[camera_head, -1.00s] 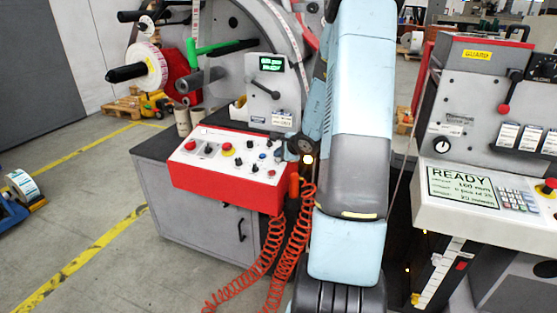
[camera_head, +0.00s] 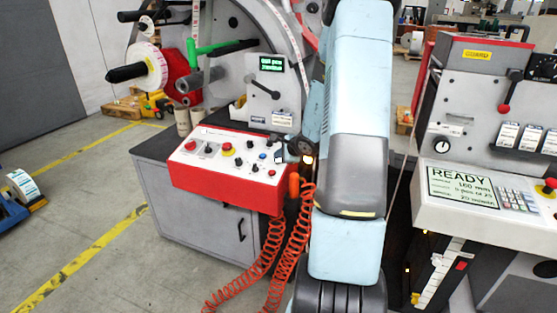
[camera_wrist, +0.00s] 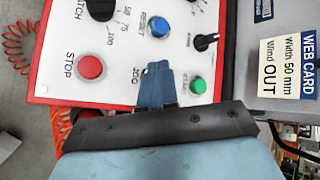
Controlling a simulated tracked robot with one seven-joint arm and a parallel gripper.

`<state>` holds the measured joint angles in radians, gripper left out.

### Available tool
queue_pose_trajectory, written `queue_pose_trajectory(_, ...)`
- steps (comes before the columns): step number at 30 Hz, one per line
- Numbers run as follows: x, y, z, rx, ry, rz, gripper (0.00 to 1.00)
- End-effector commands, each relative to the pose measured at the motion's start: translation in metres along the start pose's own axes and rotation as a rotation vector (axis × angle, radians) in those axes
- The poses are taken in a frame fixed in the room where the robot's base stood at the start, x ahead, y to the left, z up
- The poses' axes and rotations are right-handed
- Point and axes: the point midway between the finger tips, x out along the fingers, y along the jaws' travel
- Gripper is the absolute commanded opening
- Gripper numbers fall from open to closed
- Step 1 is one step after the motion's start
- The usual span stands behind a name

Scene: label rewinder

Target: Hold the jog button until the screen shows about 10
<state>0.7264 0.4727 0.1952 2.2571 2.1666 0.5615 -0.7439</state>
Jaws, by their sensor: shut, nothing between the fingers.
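The control panel (camera_head: 225,168) has a red front and a white top with several buttons and knobs. In the wrist view my gripper (camera_wrist: 157,68) is shut and empty, its fingertips over the panel beside the printed word JOG (camera_wrist: 135,74). The jog button itself is not visible there; the fingers hide that spot, and I cannot tell whether they touch it. A small dark screen (camera_head: 271,64) with green text stands above the panel; its text is too small to read surely. In the head view my arm mostly hides the gripper.
Near the fingers are a red STOP button (camera_wrist: 90,67), a blue button (camera_wrist: 159,27), a green button (camera_wrist: 198,85) and a black switch (camera_wrist: 205,41). A larger screen (camera_head: 462,187) reading READY stands at the right. Orange coiled cables (camera_head: 262,270) hang before the cabinet.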

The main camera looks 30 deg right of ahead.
Motion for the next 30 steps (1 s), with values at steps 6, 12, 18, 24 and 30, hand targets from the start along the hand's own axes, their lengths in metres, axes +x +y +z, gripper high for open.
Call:
queue_pose_trajectory(6, -0.001, 0.000, 0.000, 0.000, 0.001, 0.000, 0.00)
queue_pose_trajectory(12, -0.005, -0.004, 0.004, -0.001, 0.000, -0.001, 0.00)
queue_pose_trajectory(18, -0.011, -0.008, 0.009, -0.001, -0.001, 0.000, 0.00)
queue_pose_trajectory(24, -0.011, -0.009, 0.009, 0.000, 0.000, 0.000, 0.00)
queue_pose_trajectory(30, -0.013, -0.010, 0.010, -0.001, 0.000, -0.001, 0.00)
